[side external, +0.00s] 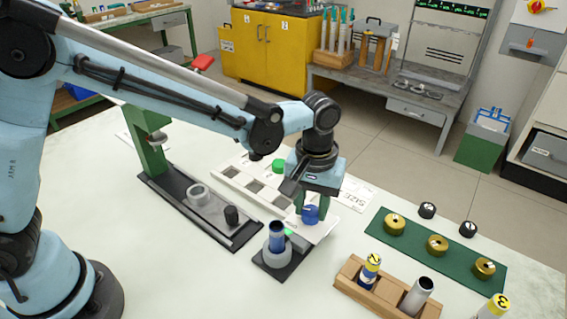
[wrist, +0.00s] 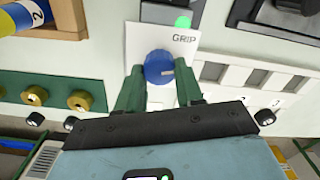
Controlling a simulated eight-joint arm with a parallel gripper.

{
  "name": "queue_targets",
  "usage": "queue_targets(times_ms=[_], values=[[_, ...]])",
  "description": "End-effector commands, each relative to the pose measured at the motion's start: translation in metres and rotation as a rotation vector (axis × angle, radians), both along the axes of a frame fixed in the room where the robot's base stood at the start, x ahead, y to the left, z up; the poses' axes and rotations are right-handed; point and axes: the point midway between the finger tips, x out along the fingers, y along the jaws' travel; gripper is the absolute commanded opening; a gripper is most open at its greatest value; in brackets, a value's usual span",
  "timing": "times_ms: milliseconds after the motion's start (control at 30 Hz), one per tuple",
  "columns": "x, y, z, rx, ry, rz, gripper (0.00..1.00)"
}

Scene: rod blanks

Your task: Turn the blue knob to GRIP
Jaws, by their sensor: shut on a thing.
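The blue knob (side external: 310,214) sits on a white plate (wrist: 142,42) beside a lit green light (side external: 289,232). The plate carries the word GRIP, and the green light (wrist: 183,22) is near that word in the wrist view. My gripper (side external: 312,207) points down at the knob. In the wrist view its green fingers stand on either side of the knob (wrist: 159,66) and are shut on it. A small pale mark shows on the knob's face; I cannot tell exactly which way it points.
A blue rod (side external: 277,236) stands in a dark-based holder just left of the knob. A wooden rack (side external: 350,271) holds a yellow-capped rod and a grey tube. A green mat (side external: 410,243) bears brass rings. A white slotted tray (side external: 232,175) lies behind.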

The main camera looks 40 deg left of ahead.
Motion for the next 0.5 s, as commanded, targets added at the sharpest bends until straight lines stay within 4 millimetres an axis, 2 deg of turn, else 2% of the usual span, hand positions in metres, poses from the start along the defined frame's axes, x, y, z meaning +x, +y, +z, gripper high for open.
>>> queue_targets(times_ms=[133, 167, 300, 500], values=[[-0.0001, 0.0, 0.0008, 0.001, 0.001, -0.001, 0.06], [-0.0001, 0.0, 0.0008, 0.001, 0.001, -0.001, 0.41], [-0.0001, 0.0, 0.0006, 0.001, 0.0, -0.002, 0.62], [-0.0001, 0.0, 0.0003, 0.0, 0.0, -0.002, 0.62]])
